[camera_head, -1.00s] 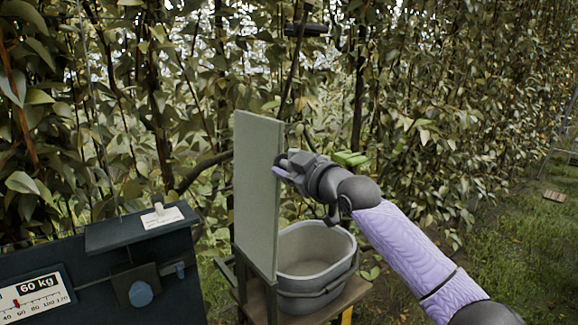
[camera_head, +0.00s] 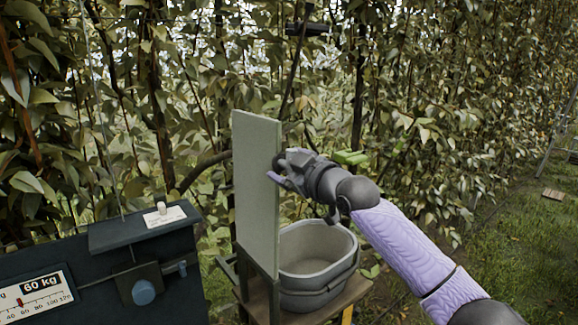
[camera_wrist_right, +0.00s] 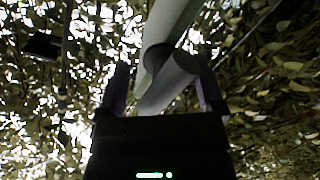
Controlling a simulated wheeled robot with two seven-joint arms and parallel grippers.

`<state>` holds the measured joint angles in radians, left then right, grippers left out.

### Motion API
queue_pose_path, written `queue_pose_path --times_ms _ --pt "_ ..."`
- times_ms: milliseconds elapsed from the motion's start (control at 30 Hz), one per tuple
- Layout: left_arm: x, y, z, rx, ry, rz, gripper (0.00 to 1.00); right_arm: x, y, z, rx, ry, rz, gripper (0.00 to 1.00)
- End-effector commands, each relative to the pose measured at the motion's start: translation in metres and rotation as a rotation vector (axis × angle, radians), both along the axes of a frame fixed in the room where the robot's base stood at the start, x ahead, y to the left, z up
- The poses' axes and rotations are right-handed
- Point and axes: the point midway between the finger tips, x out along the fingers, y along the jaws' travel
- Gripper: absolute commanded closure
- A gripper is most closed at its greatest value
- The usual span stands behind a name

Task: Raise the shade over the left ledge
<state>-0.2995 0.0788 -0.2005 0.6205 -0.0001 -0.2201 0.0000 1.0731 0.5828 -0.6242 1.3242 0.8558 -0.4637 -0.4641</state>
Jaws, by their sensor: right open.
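I cannot make out for sure which thing is the shade. A pale grey-green flat panel (camera_head: 256,190) stands upright at the left side of a grey tub. A dark ledge (camera_head: 110,238) with a white label and small peg sits at the left; nothing visibly covers it. My right gripper (camera_head: 275,168) is open at the panel's right edge; I cannot tell whether it touches. In the right wrist view, a pale rounded piece (camera_wrist_right: 168,85) shows between the spread fingers. My left gripper is not in view.
The grey tub (camera_head: 318,240) rests on a wooden stand. A dark scale box with a "60 kg" dial (camera_head: 40,290) and a blue knob (camera_head: 143,292) fills the lower left. A black handle (camera_head: 305,29) hangs before dense foliage. Open grass lies at the right.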

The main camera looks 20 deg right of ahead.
Motion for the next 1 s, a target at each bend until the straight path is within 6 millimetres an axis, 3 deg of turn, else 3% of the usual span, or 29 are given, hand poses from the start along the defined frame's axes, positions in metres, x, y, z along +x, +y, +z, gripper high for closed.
queue_pose_path --times_ms 167,600,1000 --pt "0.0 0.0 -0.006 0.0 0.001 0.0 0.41 -0.008 -0.003 -0.002 0.0 -0.001 0.001 0.13" --pt "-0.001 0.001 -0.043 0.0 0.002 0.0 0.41 -0.085 -0.032 -0.004 -0.002 -0.001 -0.002 0.13" --pt "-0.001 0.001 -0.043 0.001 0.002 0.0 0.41 -0.094 -0.034 0.0 0.0 0.0 0.0 0.13"
